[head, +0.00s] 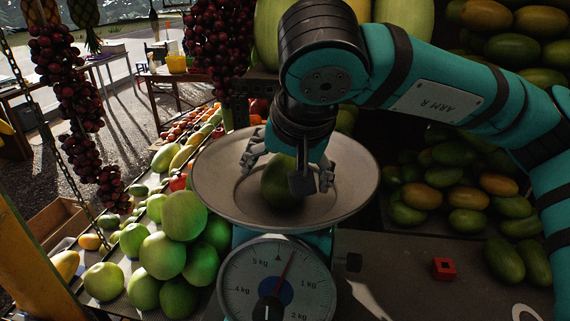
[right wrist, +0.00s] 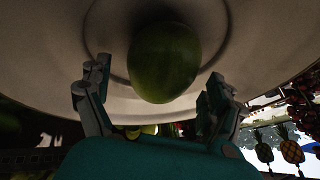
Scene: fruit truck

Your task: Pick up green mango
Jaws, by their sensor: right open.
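The green mango (head: 279,183) lies in the round metal pan (head: 220,205) of a weighing scale. In the right wrist view the mango (right wrist: 164,62) sits at the middle of the pan (right wrist: 60,50), ahead of the two fingers. My right gripper (head: 290,172) reaches down over the pan with its fingers apart on either side of the mango. In the right wrist view my right gripper (right wrist: 155,95) is open, with visible gaps between each finger and the mango. The gripper partly hides the mango in the head view. My left gripper is not in view.
The scale dial (head: 276,280) stands below the pan. Green apples (head: 165,254) are piled to the left, and mangoes (head: 460,190) fill a crate to the right. A red block (head: 444,268) lies on the counter. Grapes (head: 75,110) hang at the left.

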